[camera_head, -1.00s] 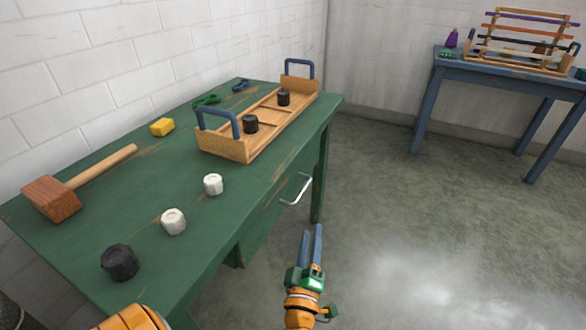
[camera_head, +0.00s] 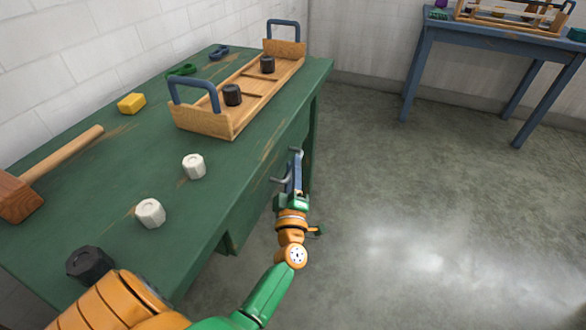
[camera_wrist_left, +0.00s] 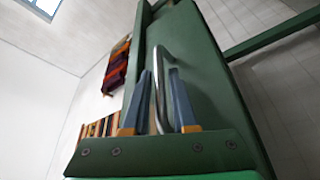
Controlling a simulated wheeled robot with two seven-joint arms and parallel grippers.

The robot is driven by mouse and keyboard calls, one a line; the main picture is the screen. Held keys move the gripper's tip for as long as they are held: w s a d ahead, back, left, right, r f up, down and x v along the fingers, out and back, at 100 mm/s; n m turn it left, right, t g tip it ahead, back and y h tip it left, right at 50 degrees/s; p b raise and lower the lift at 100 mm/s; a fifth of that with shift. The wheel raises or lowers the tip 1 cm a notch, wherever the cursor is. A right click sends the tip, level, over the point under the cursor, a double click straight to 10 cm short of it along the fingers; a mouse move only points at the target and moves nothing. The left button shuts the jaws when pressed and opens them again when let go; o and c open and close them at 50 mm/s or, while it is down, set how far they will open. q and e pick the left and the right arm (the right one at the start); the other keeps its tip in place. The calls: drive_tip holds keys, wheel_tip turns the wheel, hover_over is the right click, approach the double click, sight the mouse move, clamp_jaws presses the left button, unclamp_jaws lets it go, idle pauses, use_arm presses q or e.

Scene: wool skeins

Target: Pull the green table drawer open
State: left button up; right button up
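The green table (camera_head: 235,165) stands at the left, and its drawer front (camera_head: 252,190) is on the side facing right. The drawer appears shut, with its front close to flush. A silver bar handle (camera_head: 279,181) sticks out from it; most of it is hidden behind my gripper. My left gripper (camera_head: 295,156) is at the handle, its blue fingers pointing up and away. In the left wrist view the left gripper (camera_wrist_left: 160,82) is open, with the curved handle (camera_wrist_left: 157,95) between its fingers; contact is unclear. My right gripper is not in view.
On the tabletop are a wooden tray (camera_head: 205,121) with blue handles, a mallet (camera_head: 62,155), a yellow block (camera_head: 131,103), white pieces (camera_head: 150,213) and a black piece (camera_head: 88,265). A blue table (camera_head: 480,47) stands at the back right. The floor right of the drawer is clear.

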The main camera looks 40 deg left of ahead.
use_arm(q)
clamp_jaws()
idle(1.2)
